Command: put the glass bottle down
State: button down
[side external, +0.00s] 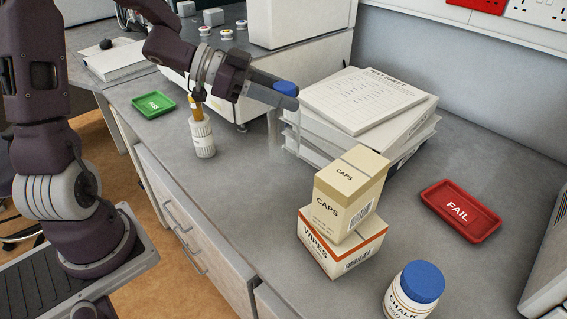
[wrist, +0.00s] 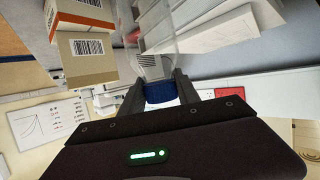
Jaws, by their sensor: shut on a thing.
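A clear glass bottle (side external: 277,128) with a blue cap (side external: 286,88) hangs upright below my gripper (side external: 279,90) in the side view. My gripper is shut on it at the cap. In the wrist view my two fingers (wrist: 160,84) sit on either side of the blue cap (wrist: 160,94), and the clear body of the bottle (wrist: 155,35) stretches away from them. The glass is hard to see against the grey bench (side external: 245,190), so I cannot tell whether its base touches the bench.
Stacked binders with a test sheet (side external: 362,98) stand close right of the bottle. A caps box (side external: 340,200) rests on a wipes box (side external: 325,249) nearer the camera. A white ribbed container (side external: 203,138) stands left. A green pass tray (side external: 153,104) and red fail tray (side external: 460,210) lie apart.

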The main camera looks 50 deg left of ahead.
aim_at(284, 129)
notch_tip(284, 129, down, 8)
jog(key=shift+r, duration=0.1)
jog(key=c, duration=0.9)
grip_release()
